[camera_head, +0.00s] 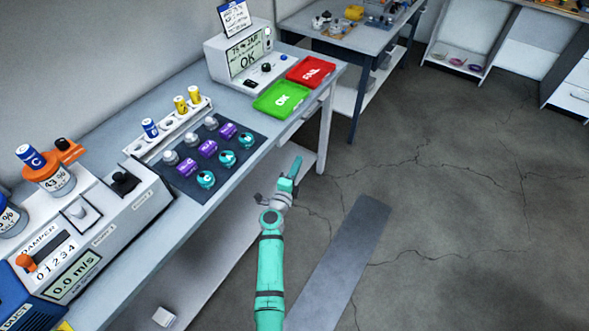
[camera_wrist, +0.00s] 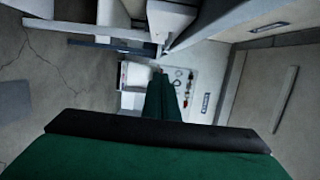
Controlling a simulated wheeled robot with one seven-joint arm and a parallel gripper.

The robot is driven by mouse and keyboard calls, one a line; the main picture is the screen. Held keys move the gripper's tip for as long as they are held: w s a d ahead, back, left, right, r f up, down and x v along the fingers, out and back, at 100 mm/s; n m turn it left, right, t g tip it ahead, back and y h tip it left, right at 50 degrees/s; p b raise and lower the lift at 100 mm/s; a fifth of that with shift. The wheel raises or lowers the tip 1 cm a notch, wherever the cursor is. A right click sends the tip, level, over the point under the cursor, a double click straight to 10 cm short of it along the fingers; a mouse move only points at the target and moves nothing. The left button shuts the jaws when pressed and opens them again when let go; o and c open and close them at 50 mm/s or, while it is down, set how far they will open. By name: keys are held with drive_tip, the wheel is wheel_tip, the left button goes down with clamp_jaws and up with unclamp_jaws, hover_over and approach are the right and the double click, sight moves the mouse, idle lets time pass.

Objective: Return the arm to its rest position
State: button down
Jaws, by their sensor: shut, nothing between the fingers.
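My teal arm reaches up from the bottom of the head view, over the floor in front of the bench (camera_head: 222,92). My gripper (camera_head: 295,168) is at its end, beside the bench's front edge and apart from it. The fingers are together and hold nothing that I can see. In the wrist view the dark green fingers (camera_wrist: 161,97) point away, close together, with shelving and floor beyond. No object shows between them.
On the bench are a dark mat (camera_head: 190,150) with several purple, teal and grey pieces, a green OK tray (camera_head: 281,100), a red tray (camera_head: 311,70), a display box (camera_head: 240,58) and a damper console (camera_head: 92,232). Another table (camera_head: 352,38) stands behind. Floor (camera_head: 450,200) to the right is clear.

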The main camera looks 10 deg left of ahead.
drive_tip(key=shift+v, duration=1.2)
drive_tip(key=s+d+n+y, duration=0.1)
drive_tip(key=s+d+n, duration=0.3)
drive_tip(key=s, duration=0.4)
drive_tip(key=s+d+n+t+y, duration=0.1)
drive_tip(key=s+d+n, duration=0.35)
drive_tip(key=s, duration=0.35)
drive_tip(key=s+d+n, duration=0.3)
drive_tip(key=s+d, duration=0.2)
drive_tip(key=s, duration=0.3)
drive_tip(key=s+a+r+n+g, duration=0.1)
drive_tip(key=s+a+r+n, duration=0.1)
drive_tip(key=s, duration=0.8)
drive_tip(key=s+a+r+n+g+y, duration=0.1)
drive_tip(key=s+r+n, duration=0.3)
drive_tip(key=s, duration=0.6)
drive_tip(key=s+a+r+n+g+y, duration=0.1)
drive_tip(key=s+a+r+n, duration=0.2)
drive_tip(key=s, duration=0.7)
drive_tip(key=shift+s+a+r, duration=0.15)
drive_tip(key=shift+s+a, duration=0.15)
drive_tip(key=shift+a, duration=0.25)
